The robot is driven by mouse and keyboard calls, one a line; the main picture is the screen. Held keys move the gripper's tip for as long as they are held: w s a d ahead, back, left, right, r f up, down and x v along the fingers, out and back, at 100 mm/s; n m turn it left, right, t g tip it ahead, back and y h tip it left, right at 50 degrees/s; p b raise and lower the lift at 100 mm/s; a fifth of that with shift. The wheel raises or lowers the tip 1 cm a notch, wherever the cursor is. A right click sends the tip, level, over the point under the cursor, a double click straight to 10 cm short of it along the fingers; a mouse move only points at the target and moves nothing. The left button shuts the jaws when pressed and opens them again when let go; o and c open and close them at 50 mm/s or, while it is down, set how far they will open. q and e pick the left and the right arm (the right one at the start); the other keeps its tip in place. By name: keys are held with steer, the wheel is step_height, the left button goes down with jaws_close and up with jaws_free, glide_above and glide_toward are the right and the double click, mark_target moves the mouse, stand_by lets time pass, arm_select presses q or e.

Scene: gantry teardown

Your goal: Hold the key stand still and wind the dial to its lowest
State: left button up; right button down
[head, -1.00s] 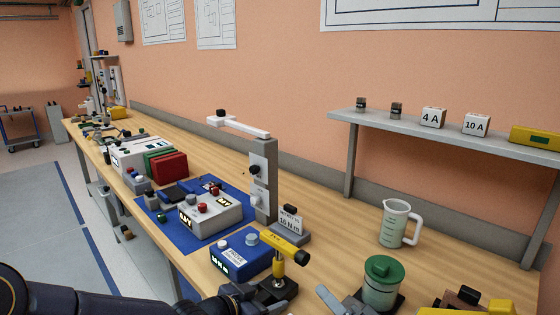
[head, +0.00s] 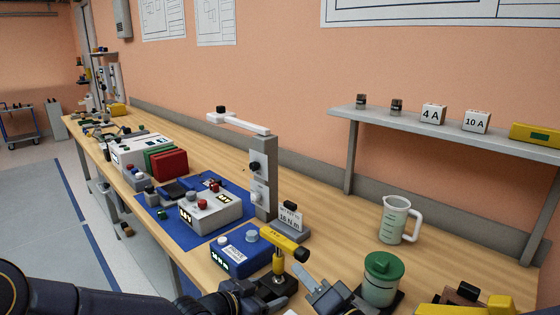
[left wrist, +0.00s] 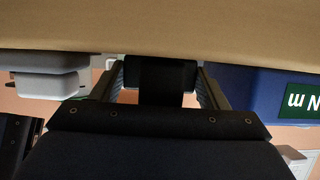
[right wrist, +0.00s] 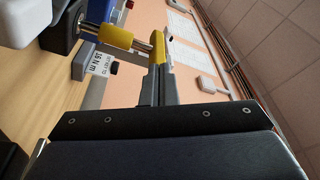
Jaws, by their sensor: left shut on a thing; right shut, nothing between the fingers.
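The key stand's black base (head: 262,291) is at the front of the bench in the head view. The key stands upright on it, with a yellow cross head (head: 283,243) and a metal shaft. My left gripper (head: 247,294) is shut on the black base, which shows between its fingers in the left wrist view (left wrist: 160,80). My right gripper (head: 300,270) is shut and empty, close beside the head's black end. The yellow head also shows at its fingertips in the right wrist view (right wrist: 159,47); I cannot tell if they touch. The dial's marks are not readable.
A blue tester box (head: 238,252) stands just left of the key. A "16 N m" card (head: 290,219) stands behind it. A green-lidded jar (head: 381,280) and a measuring jug (head: 397,220) stand to the right. A grey post (head: 263,180) rises behind.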

arm_select(q)
steer(key=shift+f, duration=0.15)
arm_select(e)
steer(key=shift+w+a, duration=0.1)
steer(key=shift+w+d+r, duration=0.1)
steer(key=shift+w+d, duration=0.15)
stand_by(0.7)
steer(key=shift+w+d+f, duration=0.25)
steer(key=shift+f, duration=0.15)
stand_by(0.4)
steer(key=v, duration=0.6)
steer(key=shift+d, duration=0.2)
stand_by(0.4)
steer(key=shift+r, duration=0.15)
